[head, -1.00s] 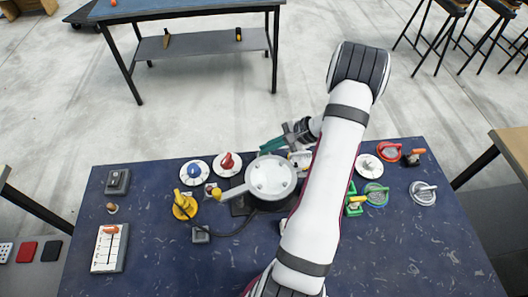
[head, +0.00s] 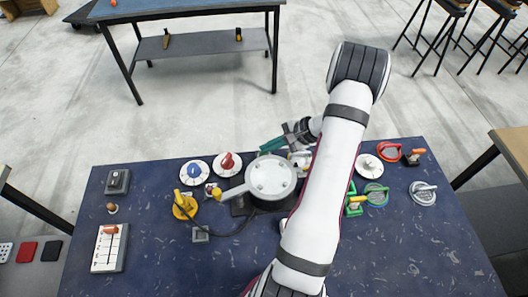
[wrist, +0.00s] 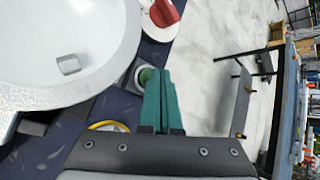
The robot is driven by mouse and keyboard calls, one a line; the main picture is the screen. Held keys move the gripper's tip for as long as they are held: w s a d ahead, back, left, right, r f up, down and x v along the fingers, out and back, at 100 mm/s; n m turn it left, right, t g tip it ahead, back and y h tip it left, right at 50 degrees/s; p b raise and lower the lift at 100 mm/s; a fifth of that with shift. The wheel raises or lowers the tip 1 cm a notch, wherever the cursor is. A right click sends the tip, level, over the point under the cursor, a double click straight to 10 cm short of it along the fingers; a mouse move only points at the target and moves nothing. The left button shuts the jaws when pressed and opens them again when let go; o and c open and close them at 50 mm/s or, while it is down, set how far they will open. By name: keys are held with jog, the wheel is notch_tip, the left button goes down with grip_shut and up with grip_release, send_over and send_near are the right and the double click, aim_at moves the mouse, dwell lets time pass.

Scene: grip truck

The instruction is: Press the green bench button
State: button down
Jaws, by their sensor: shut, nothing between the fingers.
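My gripper (wrist: 158,75) is shut and empty; its green fingers lie side by side in the wrist view. A green round button (wrist: 145,76) in a grey-white housing sits just left of the fingertips there, partly covered by them. I cannot tell whether they touch it. In the head view my gripper (head: 264,149) reaches down at the back edge of the blue bench (head: 150,210), behind a white round pan-like piece (head: 270,177). The button is mostly hidden or too small to make out there.
The white pan-like piece stands close to my fingers, its handle pointing left. A red knob (head: 227,161) and a blue knob (head: 194,170) on white dials are to the left. A yellow piece (head: 184,205) stands nearer.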

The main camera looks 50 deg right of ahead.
aim_at(268, 154)
jog(key=shift+f, duration=0.45)
jog(key=shift+r, duration=0.45)
notch_tip(268, 154, up, 5)
jog(key=shift+r, duration=0.55)
dwell(0.4)
